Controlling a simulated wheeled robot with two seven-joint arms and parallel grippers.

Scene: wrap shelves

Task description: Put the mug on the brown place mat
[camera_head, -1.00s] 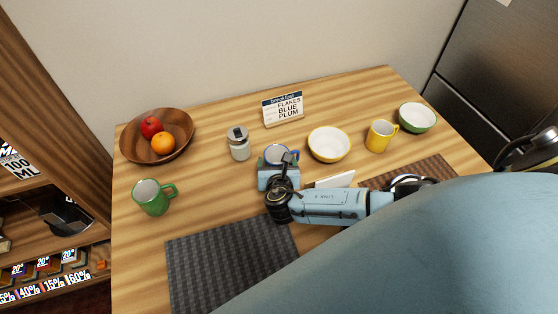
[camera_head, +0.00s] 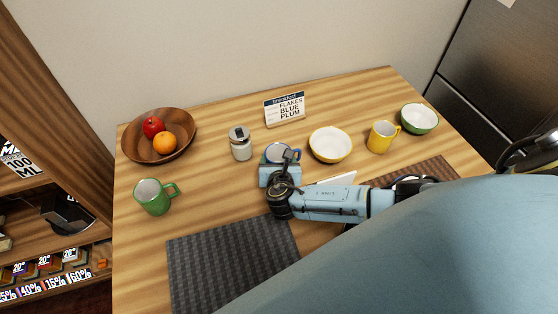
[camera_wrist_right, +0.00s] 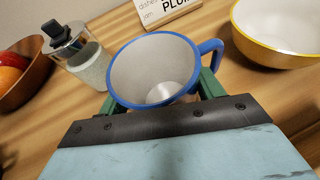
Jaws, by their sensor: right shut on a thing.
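A mug with a blue rim and blue handle (camera_head: 278,153) is at the middle of the table in the head view. My right gripper (camera_head: 279,168) is shut on it. In the right wrist view the mug (camera_wrist_right: 160,72) sits between the two green fingers, upright or slightly tilted, open top showing and empty. I cannot tell whether its base touches the table. The brown place mat (camera_head: 432,172) lies at the right of the table, partly hidden by my right arm. My left gripper is not in view.
A dark grey mat (camera_head: 225,265) lies front left. A green mug (camera_head: 153,198), fruit bowl (camera_head: 135,150), glass jar (camera_head: 240,148), menu sign (camera_head: 285,109), yellow-rimmed bowl (camera_head: 330,146), yellow mug (camera_head: 381,137) and green bowl (camera_head: 419,120) stand around. A white object (camera_head: 335,179) lies behind my forearm.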

